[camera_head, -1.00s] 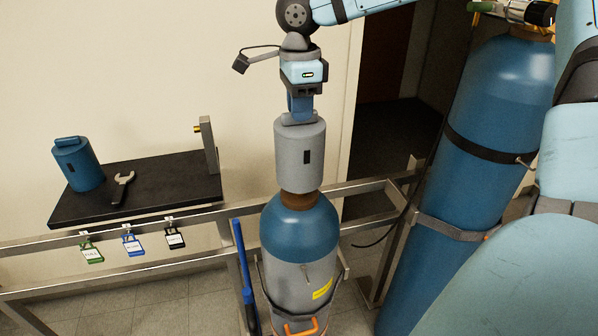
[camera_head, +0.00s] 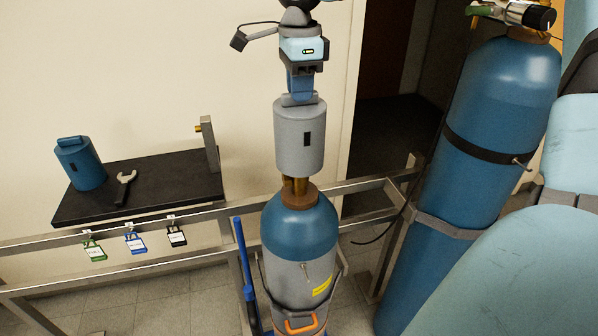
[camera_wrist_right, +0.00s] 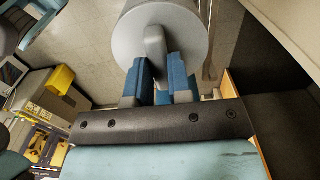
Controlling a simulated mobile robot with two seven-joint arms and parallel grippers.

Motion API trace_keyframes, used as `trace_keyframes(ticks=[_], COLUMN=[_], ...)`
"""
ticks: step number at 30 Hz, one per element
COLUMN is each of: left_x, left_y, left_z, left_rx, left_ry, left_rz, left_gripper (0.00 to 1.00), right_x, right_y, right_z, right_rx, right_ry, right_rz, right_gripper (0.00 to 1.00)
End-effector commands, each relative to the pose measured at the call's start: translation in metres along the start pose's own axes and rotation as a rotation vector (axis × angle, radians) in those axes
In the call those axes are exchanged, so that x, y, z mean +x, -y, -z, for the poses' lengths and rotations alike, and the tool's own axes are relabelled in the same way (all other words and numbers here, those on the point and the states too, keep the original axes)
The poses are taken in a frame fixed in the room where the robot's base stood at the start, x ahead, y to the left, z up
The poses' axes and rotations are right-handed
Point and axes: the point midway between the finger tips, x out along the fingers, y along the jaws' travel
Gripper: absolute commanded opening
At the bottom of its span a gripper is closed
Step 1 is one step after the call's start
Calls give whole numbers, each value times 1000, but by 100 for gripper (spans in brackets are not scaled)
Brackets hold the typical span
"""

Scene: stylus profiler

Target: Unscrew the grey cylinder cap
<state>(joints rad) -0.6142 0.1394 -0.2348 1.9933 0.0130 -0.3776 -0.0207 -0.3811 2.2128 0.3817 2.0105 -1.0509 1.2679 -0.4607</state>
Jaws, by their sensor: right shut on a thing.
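The grey cylinder cap (camera_head: 299,140) hangs upright just above the blue-and-grey gas cylinder (camera_head: 300,235). A brass valve (camera_head: 294,186) shows in the gap between the cap's lower rim and the brown neck of the cylinder. My right gripper (camera_head: 299,95) is above the cap, shut on the raised handle on its top. In the right wrist view the blue fingers (camera_wrist_right: 160,82) sit on both sides of the handle of the cap (camera_wrist_right: 190,35). My left gripper is not in view.
A black shelf (camera_head: 160,185) at left holds a blue cap (camera_head: 80,163) and a wrench (camera_head: 124,187). Several padlocks hang from the metal rail (camera_head: 205,217) below. A large blue cylinder (camera_head: 495,120) stands at right. The shelf's middle is clear.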

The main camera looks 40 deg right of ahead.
Motion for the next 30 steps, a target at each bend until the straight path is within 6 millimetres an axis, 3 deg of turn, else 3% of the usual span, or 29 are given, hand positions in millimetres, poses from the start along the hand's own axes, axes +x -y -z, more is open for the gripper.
trace_keyframes(ticks=[8, 30], left_x=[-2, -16], left_y=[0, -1], left_z=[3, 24], left_rx=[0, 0], left_ry=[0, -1], left_rz=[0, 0], left_gripper=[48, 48], right_x=[-8, -62], right_y=[0, 0], right_z=[0, 0], right_rx=[0, 0], right_ry=[1, 1], right_rz=[3, 3], right_gripper=[0, 0])
